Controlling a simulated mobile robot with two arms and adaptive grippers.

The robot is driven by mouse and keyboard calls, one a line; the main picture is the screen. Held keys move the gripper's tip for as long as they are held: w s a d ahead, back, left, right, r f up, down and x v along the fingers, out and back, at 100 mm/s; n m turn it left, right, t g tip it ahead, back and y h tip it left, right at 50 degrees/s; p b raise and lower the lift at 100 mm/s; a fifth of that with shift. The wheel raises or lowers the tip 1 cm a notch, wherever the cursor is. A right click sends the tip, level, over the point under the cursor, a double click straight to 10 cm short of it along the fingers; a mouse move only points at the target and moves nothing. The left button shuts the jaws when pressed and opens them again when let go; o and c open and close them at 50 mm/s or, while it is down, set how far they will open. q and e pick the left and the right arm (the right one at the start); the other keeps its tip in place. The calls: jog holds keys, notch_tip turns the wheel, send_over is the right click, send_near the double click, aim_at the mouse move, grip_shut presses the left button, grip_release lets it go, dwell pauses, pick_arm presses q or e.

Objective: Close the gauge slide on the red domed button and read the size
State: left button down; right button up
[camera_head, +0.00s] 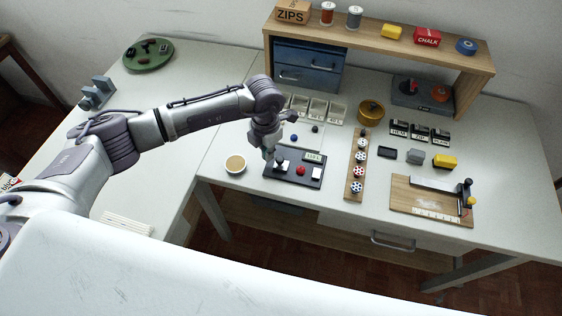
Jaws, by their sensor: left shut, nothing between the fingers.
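The gauge is a dark flat plate (294,180) on the white table. The red domed button (301,170) sits near its middle. A pale block with a dark knob (281,163), apparently the slide, stands on its left part, with a visible gap to the button. A light display (313,157) shows on the plate, its digits too small to read, and a white block (316,173) stands at its right. My left gripper (268,153) is shut and empty, pointing down at the gauge's upper left corner, close to the slide. I cannot tell whether it touches. My right gripper is out of view.
Blue and dark buttons lie on a pale mat (314,133) behind. White bins (318,108) and a shelf (400,47) stand further back. The table's front edge is close.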

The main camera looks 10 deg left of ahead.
aim_at(282, 160)
pick_arm(q)
jog(key=shift+f, duration=0.15)
dwell(0.4)
jog(key=shift+f+b, duration=1.3)
jog(key=shift+d+b, duration=0.5)
jog(key=shift+d, duration=1.8)
jog(key=shift+a, duration=0.3)
dwell(0.4)
jog(key=shift+r, duration=0.15)
jog(key=shift+r+p, duration=2)
jog(key=shift+r, duration=1.45)
